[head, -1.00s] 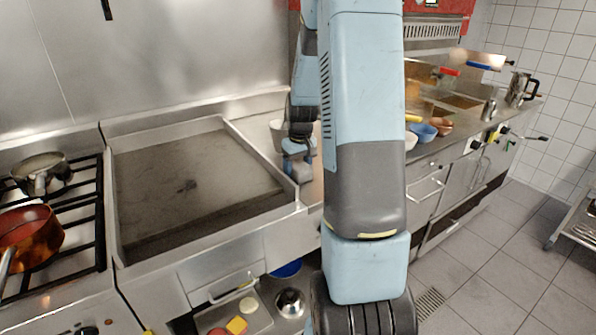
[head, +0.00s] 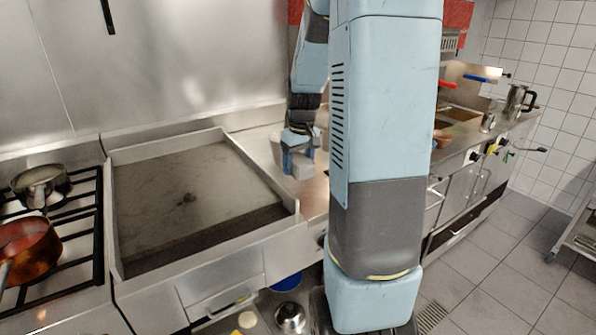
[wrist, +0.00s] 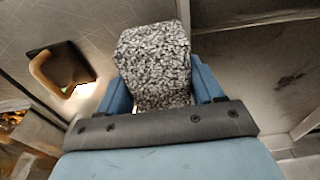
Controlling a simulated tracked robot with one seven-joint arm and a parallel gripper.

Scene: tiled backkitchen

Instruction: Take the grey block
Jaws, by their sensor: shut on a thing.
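The grey block (wrist: 153,62) is speckled grey and sits between the two blue fingers of my gripper (wrist: 160,92) in the wrist view. My gripper is shut on it. In the head view my gripper (head: 298,158) is beside the right edge of the griddle, above the steel counter, with the grey block (head: 301,168) below its fingers. My arm hides part of the counter to the right. I cannot tell for sure whether the block is clear of the counter.
A flat griddle (head: 190,190) with raised walls lies left of my gripper. A pot (head: 40,186) and a copper pan (head: 28,250) stand on the hob at far left. A white container (head: 277,150) stands just behind my gripper. A kettle (head: 518,100) stands at the far right.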

